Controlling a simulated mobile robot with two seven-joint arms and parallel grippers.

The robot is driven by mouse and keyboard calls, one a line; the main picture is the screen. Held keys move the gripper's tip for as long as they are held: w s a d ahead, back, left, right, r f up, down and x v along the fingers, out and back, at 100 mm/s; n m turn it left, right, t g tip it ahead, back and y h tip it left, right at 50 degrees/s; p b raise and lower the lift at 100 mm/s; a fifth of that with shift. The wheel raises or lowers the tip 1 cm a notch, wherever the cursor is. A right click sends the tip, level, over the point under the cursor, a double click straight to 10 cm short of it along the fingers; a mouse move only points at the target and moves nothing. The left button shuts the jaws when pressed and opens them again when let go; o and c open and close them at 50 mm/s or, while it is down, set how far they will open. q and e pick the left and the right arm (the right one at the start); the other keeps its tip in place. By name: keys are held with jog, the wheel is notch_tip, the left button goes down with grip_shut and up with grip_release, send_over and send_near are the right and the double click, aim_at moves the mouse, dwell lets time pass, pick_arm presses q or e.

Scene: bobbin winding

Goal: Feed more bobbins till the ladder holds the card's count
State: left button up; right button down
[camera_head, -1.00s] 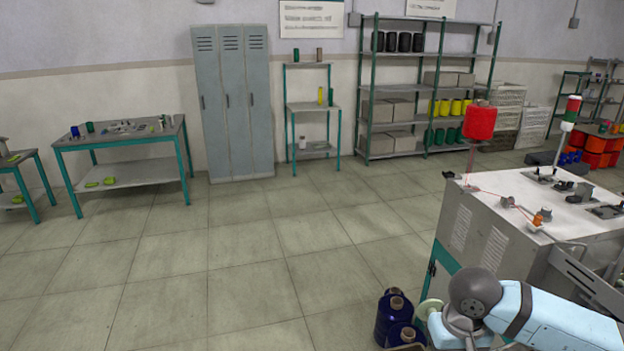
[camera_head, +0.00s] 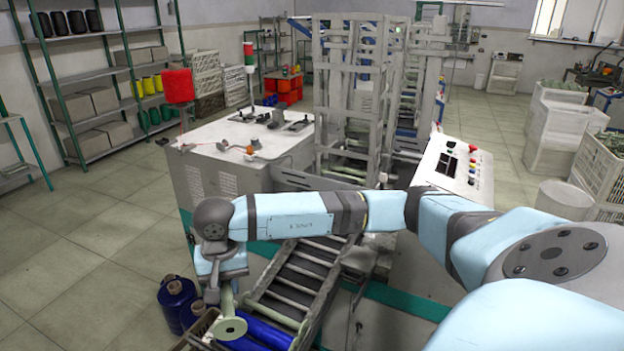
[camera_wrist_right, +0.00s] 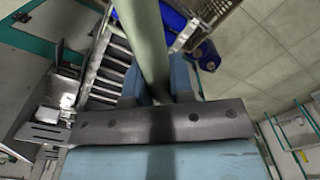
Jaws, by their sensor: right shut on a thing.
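My right gripper (camera_head: 222,288) is shut on a pale green bobbin (camera_head: 229,326), whose round flange faces the head camera. In the right wrist view the bobbin's pale tube (camera_wrist_right: 146,45) runs up between the fingers (camera_wrist_right: 162,88). The gripper is at the low front end of a sloping, slatted ladder (camera_head: 303,283). Blue bobbins (camera_head: 268,334) lie just right of the held bobbin; blue also shows in the wrist view (camera_wrist_right: 174,20). My left gripper is out of view. No count card is readable.
Dark blue spools (camera_head: 178,303) stand on the floor left of the gripper. A button console (camera_head: 453,165) is to the right. The left floor is clear.

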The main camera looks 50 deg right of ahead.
pick_arm(q)
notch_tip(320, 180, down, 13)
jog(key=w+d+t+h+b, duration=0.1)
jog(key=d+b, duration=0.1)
jog(key=b, duration=2)
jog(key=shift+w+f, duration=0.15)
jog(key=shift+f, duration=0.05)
pick_arm(e)
jog(key=w+d+f+m, duration=0.3)
jog(key=d+f+m, duration=0.2)
jog(key=d+m, duration=0.6)
jog(key=w+d+f+m, duration=0.4)
jog(key=d+f+m, duration=0.2)
jog(key=d+m, duration=0.5)
jog(key=m, duration=0.4)
jog(key=shift+d+m, duration=0.2)
jog(key=shift+m, duration=0.2)
pick_arm(q)
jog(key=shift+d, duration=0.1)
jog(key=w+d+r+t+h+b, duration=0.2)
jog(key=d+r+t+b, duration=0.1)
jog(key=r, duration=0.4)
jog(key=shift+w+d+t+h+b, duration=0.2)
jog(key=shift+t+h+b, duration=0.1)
jog(key=shift+b, duration=0.2)
pick_arm(e)
jog(key=shift+f, duration=9.85)
jog(key=shift+f, duration=0.1)
jog(key=c, duration=1)
grip_release()
